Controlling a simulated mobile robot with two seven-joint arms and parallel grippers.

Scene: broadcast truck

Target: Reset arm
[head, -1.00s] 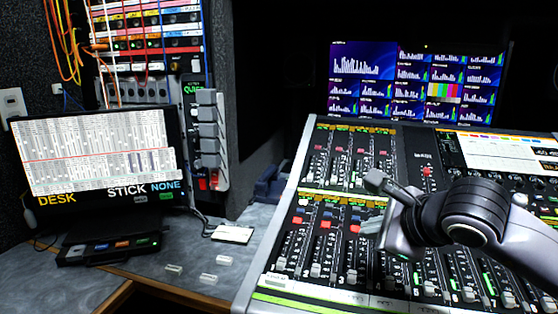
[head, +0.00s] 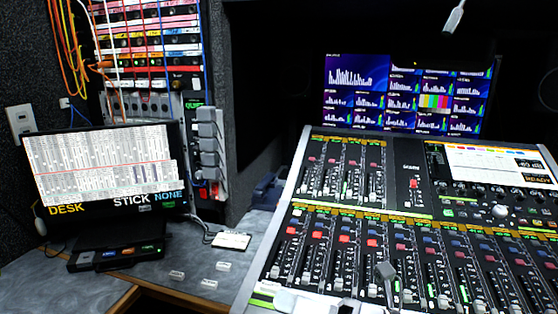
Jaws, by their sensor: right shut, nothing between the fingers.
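My right gripper (head: 385,272) shows only in part at the bottom of the head view. A small grey fingertip piece stands out over the lower faders of the mixing desk (head: 268,287). Pale grey parts at the bottom edge, near the desk's front left corner, may also be mine. The gripper is shut and holds nothing that I can see. Most of it and the arm behind it are cut off by the frame. I cannot tell whether it touches the desk. My left gripper is not in view.
A monitor wall (head: 352,75) stands behind the desk. A grey rod-like thing (head: 455,16) hangs at the top. At left are a laptop-like screen (head: 100,170), a patch rack (head: 150,50) and a grey counter (head: 190,262) with small white labels.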

